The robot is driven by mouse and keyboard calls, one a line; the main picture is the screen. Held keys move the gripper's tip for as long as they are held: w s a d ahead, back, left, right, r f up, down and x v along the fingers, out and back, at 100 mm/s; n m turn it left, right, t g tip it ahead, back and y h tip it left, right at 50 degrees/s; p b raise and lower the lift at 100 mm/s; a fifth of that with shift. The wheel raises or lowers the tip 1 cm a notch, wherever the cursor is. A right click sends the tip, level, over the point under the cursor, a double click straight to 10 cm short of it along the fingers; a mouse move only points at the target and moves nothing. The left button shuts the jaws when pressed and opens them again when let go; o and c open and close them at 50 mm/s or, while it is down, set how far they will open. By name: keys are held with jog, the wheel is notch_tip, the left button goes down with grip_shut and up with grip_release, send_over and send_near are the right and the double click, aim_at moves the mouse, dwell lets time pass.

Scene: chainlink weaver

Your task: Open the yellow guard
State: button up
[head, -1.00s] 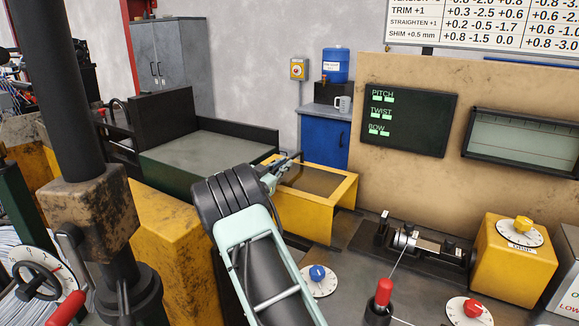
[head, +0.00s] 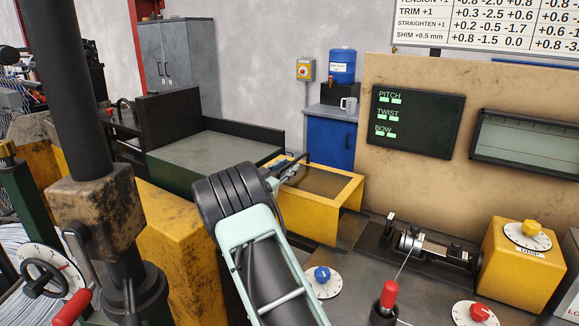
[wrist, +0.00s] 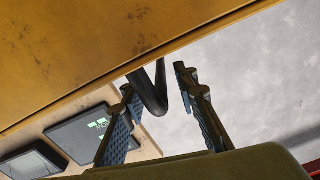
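The yellow guard (head: 345,220) is a box-like cover with a dark window in its top, at the middle of the head view. It looks closed and level. My gripper (head: 288,168) is at the guard's far left corner, partly hidden behind my own wrist. In the wrist view the yellow panel of the guard (wrist: 75,60) fills the upper left. A dark bar, seemingly its handle (wrist: 150,97), stands out from it. My gripper (wrist: 154,80) is open, with one finger on each side of the bar. I see gaps between bar and fingers; contact is not clear.
A blue dial (head: 322,280) and a red-handled lever (head: 388,297) are in front of the guard. A yellow dial box (head: 520,270) stands at right. A dark post (head: 75,90) rises at left. A flat-topped green bin (head: 205,155) is behind my arm.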

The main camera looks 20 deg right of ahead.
jog(key=v, duration=1)
jog(key=shift+a, duration=0.15)
